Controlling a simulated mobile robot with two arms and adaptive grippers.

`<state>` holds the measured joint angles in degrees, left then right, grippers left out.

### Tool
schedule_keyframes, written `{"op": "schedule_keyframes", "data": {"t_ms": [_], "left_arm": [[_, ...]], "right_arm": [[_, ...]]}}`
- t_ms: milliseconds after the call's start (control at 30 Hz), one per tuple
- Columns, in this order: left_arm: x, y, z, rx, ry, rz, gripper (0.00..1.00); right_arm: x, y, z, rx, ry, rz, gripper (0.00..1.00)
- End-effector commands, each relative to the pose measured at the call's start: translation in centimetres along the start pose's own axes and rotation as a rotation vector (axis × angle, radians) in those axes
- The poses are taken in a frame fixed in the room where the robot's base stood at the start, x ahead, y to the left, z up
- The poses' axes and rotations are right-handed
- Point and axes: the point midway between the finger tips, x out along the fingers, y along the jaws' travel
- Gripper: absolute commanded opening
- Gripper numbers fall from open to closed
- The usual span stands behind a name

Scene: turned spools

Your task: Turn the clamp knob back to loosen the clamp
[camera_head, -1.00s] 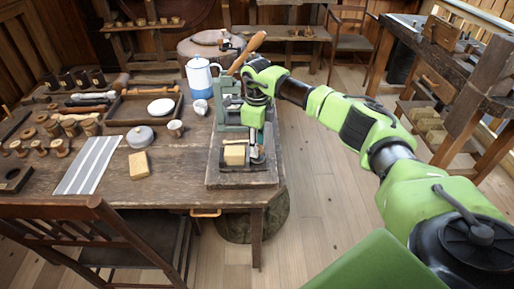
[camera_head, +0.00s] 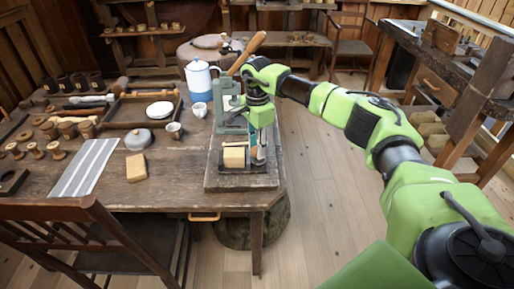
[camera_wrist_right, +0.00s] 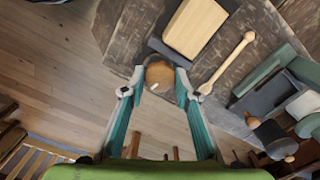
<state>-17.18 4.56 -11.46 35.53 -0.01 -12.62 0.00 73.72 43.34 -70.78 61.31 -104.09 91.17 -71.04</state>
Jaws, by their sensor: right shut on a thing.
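The clamp knob (camera_wrist_right: 159,72) is a round wooden knob with a small pale mark near its rim, seen from above in the right wrist view. My right gripper (camera_wrist_right: 158,86) has its two teal fingers on either side of the knob and is shut on it. In the head view the right gripper (camera_head: 258,156) points down at the right side of the base board (camera_head: 240,182), and its fingers mostly hide the knob. A pale wooden block (camera_head: 234,157) sits to the left of the knob, with a dark part between them. My left gripper is not in view.
A grey-green lever press (camera_head: 229,119) with a wooden handle (camera_head: 247,52) stands behind on the same board. A wooden spoon-like stick (camera_wrist_right: 229,64) lies close by. Open floor lies right of the table.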

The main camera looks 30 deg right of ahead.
Motion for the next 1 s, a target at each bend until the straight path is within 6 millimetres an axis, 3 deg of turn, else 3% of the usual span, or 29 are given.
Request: {"op": "schedule_keyframes", "data": {"t_ms": [400,900,933,1000], "left_arm": [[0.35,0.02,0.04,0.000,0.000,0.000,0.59],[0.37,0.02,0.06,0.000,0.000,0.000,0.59],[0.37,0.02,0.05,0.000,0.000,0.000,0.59],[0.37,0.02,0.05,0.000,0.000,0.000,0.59]], "right_arm": [[-0.10,-0.08,0.00,-0.168,-0.001,-0.003,0.07],[-0.14,-0.09,0.00,-0.186,-0.001,-0.004,0.07],[-0.14,-0.09,0.00,-0.185,-0.001,-0.004,0.31],[-0.12,-0.08,0.00,-0.185,-0.001,-0.003,0.35]]}}
